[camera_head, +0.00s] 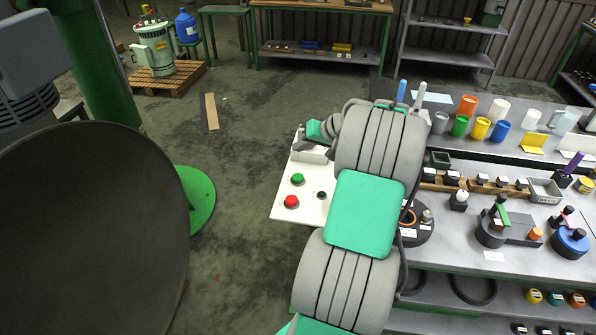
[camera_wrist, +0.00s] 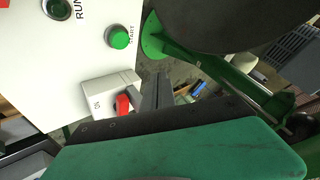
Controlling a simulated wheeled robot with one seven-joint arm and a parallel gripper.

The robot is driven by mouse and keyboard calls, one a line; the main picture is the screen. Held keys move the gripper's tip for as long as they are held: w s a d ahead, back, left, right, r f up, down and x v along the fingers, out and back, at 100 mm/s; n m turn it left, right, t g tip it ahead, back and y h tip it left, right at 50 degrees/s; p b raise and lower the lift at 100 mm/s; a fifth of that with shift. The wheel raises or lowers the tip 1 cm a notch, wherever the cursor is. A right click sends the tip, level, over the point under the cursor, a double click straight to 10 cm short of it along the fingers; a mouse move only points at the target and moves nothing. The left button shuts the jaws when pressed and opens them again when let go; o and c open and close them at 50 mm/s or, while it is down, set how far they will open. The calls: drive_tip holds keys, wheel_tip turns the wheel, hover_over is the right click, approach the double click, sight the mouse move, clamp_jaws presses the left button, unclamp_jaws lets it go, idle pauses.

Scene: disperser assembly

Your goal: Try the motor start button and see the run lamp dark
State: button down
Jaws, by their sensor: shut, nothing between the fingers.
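The white control panel (camera_head: 306,211) carries a green start button (camera_head: 298,179), a red button (camera_head: 291,201) and a small dark run lamp (camera_head: 321,195). In the wrist view, the green button (camera_wrist: 119,38) is labelled START and the lamp (camera_wrist: 58,8), marked RUN and cut by the top edge, looks dark green and unlit. A grey switch box (camera_wrist: 105,92) with a red knob (camera_wrist: 122,104) sits on the panel. My gripper (camera_wrist: 156,80) is shut and empty beside the red knob, apart from the start button. Whether it touches the knob I cannot tell.
A large dark round vessel (camera_head: 85,230) and its green column stand left of the panel. The grey workbench (camera_head: 460,235) at right holds cups, blocks and fixtures. Open floor (camera_head: 235,130) lies between. My arm hides part of the bench and panel edge.

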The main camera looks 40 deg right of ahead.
sight(296, 176)
idle(0.3)
wheel_tip(296, 176, down, 9)
drive_tip(key=b, duration=0.6)
idle(1.8)
drive_tip(key=shift+f+b, duration=0.35)
drive_tip(key=shift+b, duration=0.15)
drive_tip(key=shift+f+b, duration=0.55)
drive_tip(key=shift+f, duration=0.35)
idle(0.8)
drive_tip(key=shift+r+p, duration=0.9)
drive_tip(key=shift+r, duration=0.4)
